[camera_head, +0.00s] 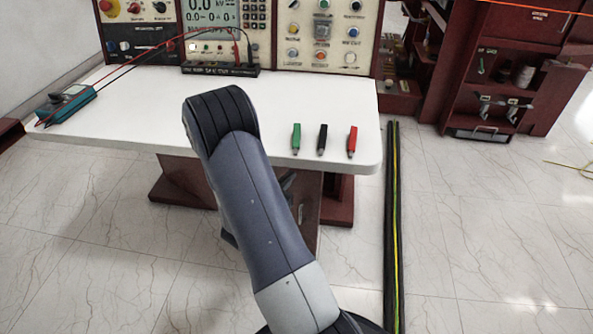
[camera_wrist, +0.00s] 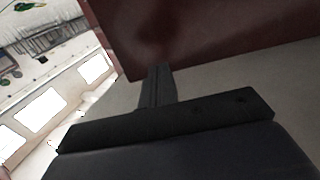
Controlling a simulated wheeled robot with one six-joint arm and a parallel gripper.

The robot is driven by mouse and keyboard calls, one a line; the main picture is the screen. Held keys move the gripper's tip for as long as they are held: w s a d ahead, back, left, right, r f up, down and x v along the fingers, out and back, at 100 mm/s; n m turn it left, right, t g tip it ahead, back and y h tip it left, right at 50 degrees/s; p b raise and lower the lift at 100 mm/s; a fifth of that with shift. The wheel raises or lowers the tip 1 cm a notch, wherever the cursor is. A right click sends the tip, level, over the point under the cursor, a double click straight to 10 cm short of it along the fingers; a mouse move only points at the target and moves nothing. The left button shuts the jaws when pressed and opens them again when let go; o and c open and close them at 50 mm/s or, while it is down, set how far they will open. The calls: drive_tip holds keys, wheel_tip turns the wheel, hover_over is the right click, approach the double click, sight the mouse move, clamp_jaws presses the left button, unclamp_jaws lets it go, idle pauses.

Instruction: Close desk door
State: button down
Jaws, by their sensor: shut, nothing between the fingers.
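The desk has a white top (camera_head: 330,110) and a dark red base (camera_head: 185,178) under it. A dark red panel (camera_head: 336,198) shows below the top, right of my arm; I cannot tell whether it is the door or how far it is open. In the wrist view a dark red panel (camera_wrist: 215,30) fills the top. My gripper (camera_wrist: 158,75) is shut and empty, its tips close to that panel's lower edge; I cannot tell whether they touch. In the head view my arm hides most of the gripper and part of the desk base.
Green (camera_head: 296,138), black (camera_head: 322,139) and red clips (camera_head: 352,141) lie on the desk top. A teal meter (camera_head: 66,104) with leads lies at its left. A control panel (camera_head: 320,35) stands behind.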

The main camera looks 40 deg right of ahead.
drive_tip(key=shift+b+x, duration=0.3)
drive_tip(key=shift+x, duration=2.05)
